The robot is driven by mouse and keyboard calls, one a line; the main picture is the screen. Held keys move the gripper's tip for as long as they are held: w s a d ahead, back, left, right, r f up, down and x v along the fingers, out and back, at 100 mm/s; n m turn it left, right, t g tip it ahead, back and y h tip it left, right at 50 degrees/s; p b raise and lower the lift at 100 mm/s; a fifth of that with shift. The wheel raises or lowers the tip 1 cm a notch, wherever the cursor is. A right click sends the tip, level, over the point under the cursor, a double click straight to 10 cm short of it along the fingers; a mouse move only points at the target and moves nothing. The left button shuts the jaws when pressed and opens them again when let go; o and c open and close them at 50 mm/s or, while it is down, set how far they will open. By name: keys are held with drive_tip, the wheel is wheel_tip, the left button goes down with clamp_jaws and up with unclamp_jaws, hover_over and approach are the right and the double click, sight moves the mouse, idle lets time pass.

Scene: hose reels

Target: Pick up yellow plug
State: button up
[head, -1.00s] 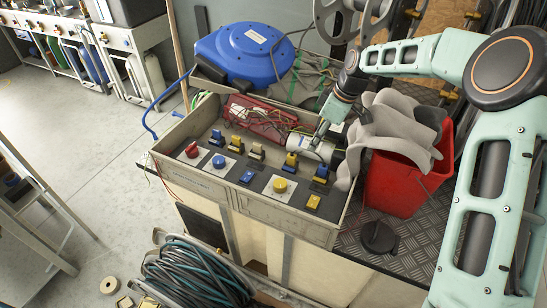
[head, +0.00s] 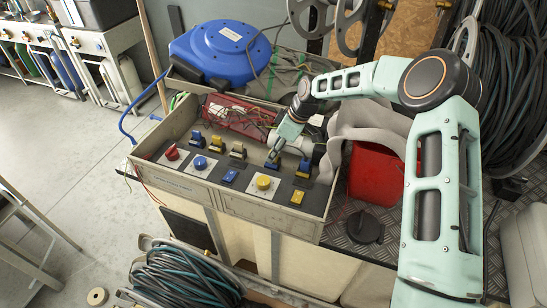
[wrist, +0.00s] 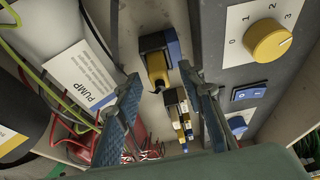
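A yellow plug (wrist: 157,68) with a dark top and blue parts beside it shows in the wrist view, between my open fingertips (wrist: 160,72). I cannot tell whether the fingers reach down around it. More plugs (wrist: 178,107) stand in a row beyond it, in yellow, blue and beige. In the head view my gripper (head: 276,150) points down into the grey control box, at a yellow-and-blue plug (head: 271,163) that it partly hides. Another blue-and-yellow plug (head: 304,169) stands to its right, and a beige one (head: 238,150) to its left.
A card marked PUMP (wrist: 82,75) and loose wires lie beside my left finger. A red bucket (head: 375,178) stands right.

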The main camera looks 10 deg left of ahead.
drive_tip(key=shift+x, duration=0.75)
drive_tip(key=shift+c, duration=0.3)
clamp_jaws()
drive_tip(key=shift+r, duration=0.15)
